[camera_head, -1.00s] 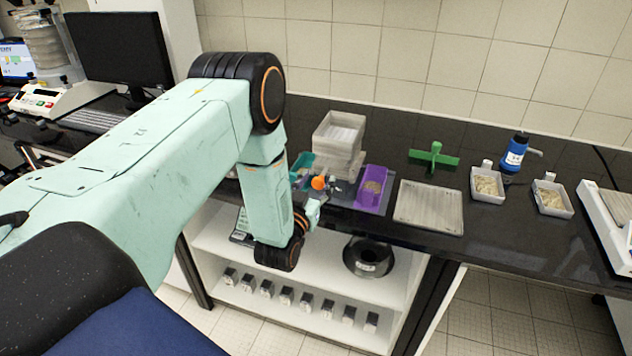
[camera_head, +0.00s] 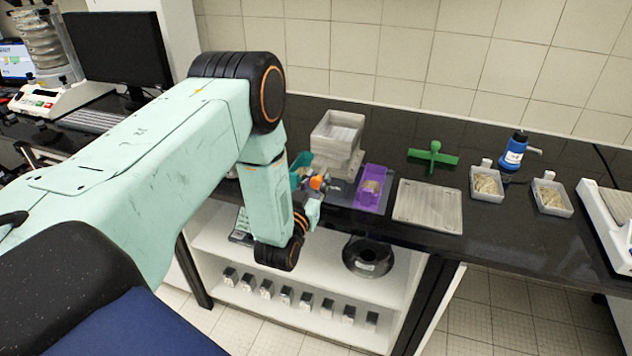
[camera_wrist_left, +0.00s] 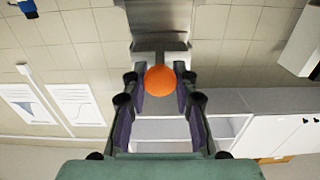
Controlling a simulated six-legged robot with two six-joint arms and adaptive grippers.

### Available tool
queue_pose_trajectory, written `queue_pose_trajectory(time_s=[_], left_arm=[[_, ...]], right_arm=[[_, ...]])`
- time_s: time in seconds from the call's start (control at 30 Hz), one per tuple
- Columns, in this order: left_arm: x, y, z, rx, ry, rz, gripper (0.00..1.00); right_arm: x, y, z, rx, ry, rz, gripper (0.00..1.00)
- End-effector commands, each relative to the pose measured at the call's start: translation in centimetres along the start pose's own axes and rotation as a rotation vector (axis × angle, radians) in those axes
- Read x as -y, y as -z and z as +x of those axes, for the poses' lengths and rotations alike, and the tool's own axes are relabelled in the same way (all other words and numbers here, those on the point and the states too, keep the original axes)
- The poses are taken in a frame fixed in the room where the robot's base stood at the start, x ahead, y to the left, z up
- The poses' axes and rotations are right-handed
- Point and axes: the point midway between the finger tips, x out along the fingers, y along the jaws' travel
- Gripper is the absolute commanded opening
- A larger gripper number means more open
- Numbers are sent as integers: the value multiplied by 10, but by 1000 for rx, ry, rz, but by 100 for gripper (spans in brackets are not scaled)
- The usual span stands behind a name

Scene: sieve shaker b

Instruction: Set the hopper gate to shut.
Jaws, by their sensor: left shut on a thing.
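The hopper (camera_head: 337,132) is a pale grey square box that stands on the dark bench, near the middle of the head view. An orange round knob (camera_head: 317,183) shows low at its front and seems to be the gate's handle. In the left wrist view the orange knob (camera_wrist_left: 160,80) sits between the two fingers, in front of a grey metal part (camera_wrist_left: 158,48). My left gripper (camera_wrist_left: 160,84) is shut on the knob. In the head view my wrist partly covers the gripper, and the gate's own position cannot be told. My right gripper is not in view.
To the right are a flat pale tray (camera_head: 428,206), a green cross-shaped piece (camera_head: 433,158) and a blue bottle (camera_head: 514,152). A shelf (camera_head: 330,290) lies below the bench edge.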

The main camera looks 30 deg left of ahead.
Motion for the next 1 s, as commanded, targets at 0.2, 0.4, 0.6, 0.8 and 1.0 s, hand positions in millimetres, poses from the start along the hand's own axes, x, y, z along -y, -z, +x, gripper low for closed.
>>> queue_pose_trajectory(time_s=[0.2, 0.4, 0.6, 0.8, 1.0], left_arm=[[1, -2, 8, -1, 3, -2, 0], [1, -3, 37, -4, 2, -2, 0], [1, -2, 53, -2, 2, -1, 0], [1, 0, 54, 0, 2, -1, 0], [1, 0, 54, 0, 2, -1, 31]], right_arm=[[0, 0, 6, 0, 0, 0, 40], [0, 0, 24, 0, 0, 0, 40], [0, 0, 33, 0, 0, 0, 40], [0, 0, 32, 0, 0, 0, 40], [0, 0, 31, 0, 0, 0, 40]])
